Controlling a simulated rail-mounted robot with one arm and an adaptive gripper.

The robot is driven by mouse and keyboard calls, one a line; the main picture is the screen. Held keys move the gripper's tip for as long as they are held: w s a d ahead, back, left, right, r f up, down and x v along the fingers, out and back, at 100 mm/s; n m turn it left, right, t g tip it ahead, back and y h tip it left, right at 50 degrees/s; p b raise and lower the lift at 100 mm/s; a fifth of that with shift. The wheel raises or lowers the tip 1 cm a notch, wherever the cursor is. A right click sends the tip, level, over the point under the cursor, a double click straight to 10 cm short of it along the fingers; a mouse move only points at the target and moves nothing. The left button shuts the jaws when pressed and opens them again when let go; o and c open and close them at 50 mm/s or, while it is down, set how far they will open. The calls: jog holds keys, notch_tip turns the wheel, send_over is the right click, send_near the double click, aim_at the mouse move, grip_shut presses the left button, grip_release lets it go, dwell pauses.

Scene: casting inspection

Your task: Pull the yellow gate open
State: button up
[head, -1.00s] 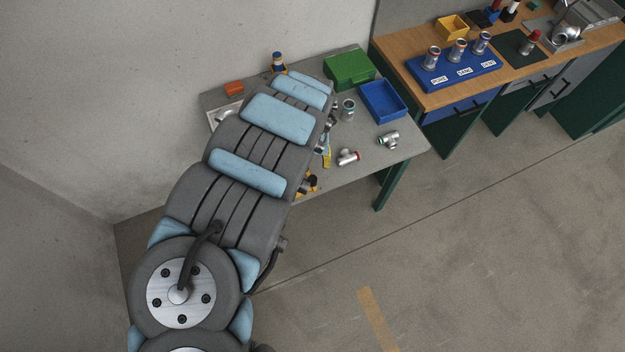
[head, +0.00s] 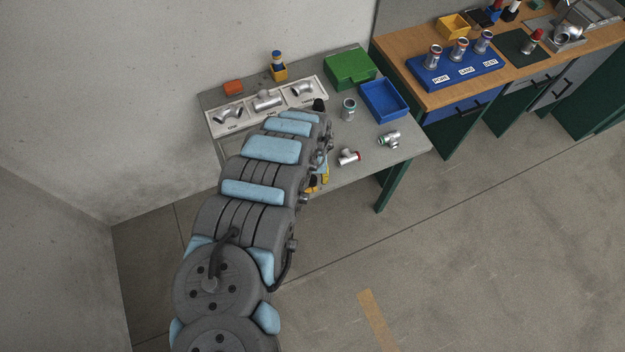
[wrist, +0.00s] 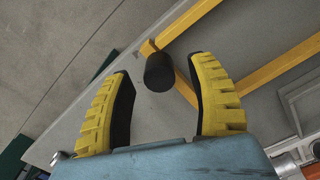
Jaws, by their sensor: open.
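The yellow gate (wrist: 278,68) shows in the wrist view as thin yellow bars meeting at a corner above the grey table. A black cylindrical knob (wrist: 159,73) sits near that corner. My gripper (wrist: 163,68) is open, its yellow-and-black fingers on either side of the knob in the picture. The knob appears between the fingertips; I cannot tell how deep it lies or whether it touches them. No contact shows. In the head view my arm hides most of the gate and gripper; only small yellow parts show beside the arm.
On the grey table (head: 405,153) are a white tray (head: 244,121) with metal fittings, a green box (head: 349,69), a blue bin (head: 384,102) and loose fittings (head: 348,157). A wooden bench (head: 400,65) stands to the right.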

jog(key=shift+f, duration=0.95)
grip_shut()
